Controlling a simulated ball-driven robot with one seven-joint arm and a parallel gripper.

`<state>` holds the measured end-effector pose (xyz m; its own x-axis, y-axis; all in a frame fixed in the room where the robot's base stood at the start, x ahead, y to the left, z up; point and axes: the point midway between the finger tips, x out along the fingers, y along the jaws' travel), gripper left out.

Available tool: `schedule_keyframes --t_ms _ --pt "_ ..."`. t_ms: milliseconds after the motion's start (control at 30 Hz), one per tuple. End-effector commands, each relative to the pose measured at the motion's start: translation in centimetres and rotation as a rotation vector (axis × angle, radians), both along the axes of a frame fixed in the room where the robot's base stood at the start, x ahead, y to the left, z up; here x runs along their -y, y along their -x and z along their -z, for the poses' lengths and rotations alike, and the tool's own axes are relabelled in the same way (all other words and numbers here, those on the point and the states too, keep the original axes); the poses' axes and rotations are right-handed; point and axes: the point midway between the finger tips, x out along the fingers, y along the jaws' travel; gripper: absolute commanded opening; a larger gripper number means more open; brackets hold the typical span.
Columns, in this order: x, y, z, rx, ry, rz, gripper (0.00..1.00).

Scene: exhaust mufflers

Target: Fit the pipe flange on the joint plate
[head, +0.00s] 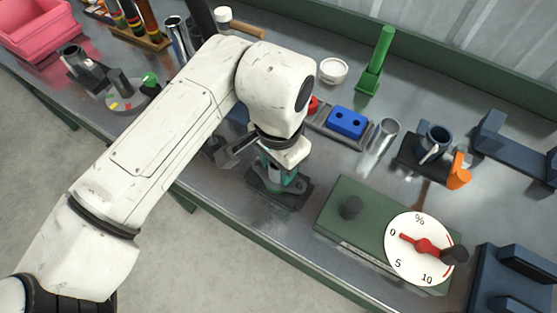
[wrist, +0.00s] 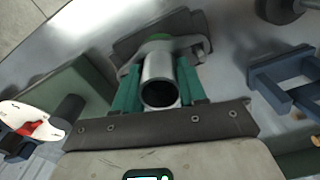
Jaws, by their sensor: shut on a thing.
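My gripper (wrist: 160,78) has its teal fingers shut on the silver pipe of the pipe flange (wrist: 158,62), one finger on each side. The pipe's open end faces the wrist camera, and its grey flange is at the far end. The dark joint plate (wrist: 127,44) lies beyond the flange, with a green patch between them. In the head view my gripper (head: 278,170) points down over the joint plate (head: 293,198) near the bench's front edge. My wrist hides most of the pipe there. I cannot tell whether the flange touches the plate.
A green box with a round dial (head: 420,248) stands to the right. A grey rack with a blue block (head: 347,122) and a metal tube (head: 381,138) are behind. A dark holder with a cup (head: 433,142) is at the back right. Bare bench lies between plate and dial box.

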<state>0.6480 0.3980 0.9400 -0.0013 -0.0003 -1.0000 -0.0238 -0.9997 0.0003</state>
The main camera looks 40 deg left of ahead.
Motion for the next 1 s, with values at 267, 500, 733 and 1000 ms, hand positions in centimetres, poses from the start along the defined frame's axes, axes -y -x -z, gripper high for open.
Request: schedule_keyframes --t_ms 267,500,733,1000 --pt "0.0 0.0 0.0 0.000 0.000 0.000 0.44" --pt "0.0 0.0 0.0 0.000 0.000 0.000 0.67" --pt "0.0 0.0 0.0 0.000 0.000 0.000 0.71" --pt "0.0 -0.1 -2.9 0.003 -0.002 0.001 0.71"
